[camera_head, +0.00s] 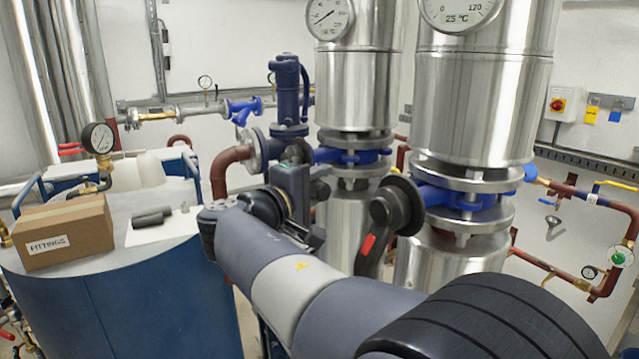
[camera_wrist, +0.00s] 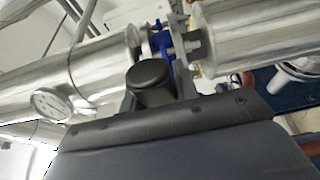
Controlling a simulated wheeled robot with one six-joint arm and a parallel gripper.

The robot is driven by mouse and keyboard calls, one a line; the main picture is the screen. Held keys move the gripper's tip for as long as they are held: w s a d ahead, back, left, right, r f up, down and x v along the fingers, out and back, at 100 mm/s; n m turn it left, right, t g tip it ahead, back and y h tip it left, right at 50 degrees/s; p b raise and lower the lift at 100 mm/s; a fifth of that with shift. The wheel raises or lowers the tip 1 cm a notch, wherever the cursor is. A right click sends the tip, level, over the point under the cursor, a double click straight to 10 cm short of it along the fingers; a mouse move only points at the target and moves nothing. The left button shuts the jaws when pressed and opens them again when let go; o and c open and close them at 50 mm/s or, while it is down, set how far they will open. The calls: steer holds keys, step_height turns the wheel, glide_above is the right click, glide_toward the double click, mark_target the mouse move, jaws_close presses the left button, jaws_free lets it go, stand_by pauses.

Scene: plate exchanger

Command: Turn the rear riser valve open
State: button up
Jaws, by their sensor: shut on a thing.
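The rear riser valve (camera_head: 352,157) is a blue body clamped between steel flanges on the left, farther steel riser. My gripper (camera_head: 308,208) is at its near left side, shut on the valve's dark handle (camera_head: 320,188). Most of the handle and the fingertips are hidden by my gripper and wrist. In the wrist view the blue valve body (camera_wrist: 162,42) shows between two steel cylinders, with a black round-ended knob (camera_wrist: 150,82) in front of it. The handle's exact angle cannot be told.
The nearer riser's blue valve (camera_head: 462,197) has a black lever with a red grip (camera_head: 368,243), close to the right of my arm. A cardboard box (camera_head: 62,232) sits on the blue tank at left. A dial gauge (camera_wrist: 52,104) shows in the wrist view.

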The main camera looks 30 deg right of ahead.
jaws_close()
steer(key=shift+f, duration=0.1)
steer(key=w+f+m+h+b, duration=0.35)
steer(key=f+m+b, duration=0.65)
steer(key=b, duration=1.6)
steer(key=w+f+m+g+h+b, duration=0.2)
steer(key=w+m+g, duration=0.4)
steer(key=w+m, duration=0.5)
steer(key=shift+a+f+m+g+b, duration=0.3)
steer(key=shift+f+m+b, duration=0.45)
steer(key=shift+f, duration=0.4)
steer(key=shift+r+h, duration=0.1)
steer(key=shift+h, duration=0.25)
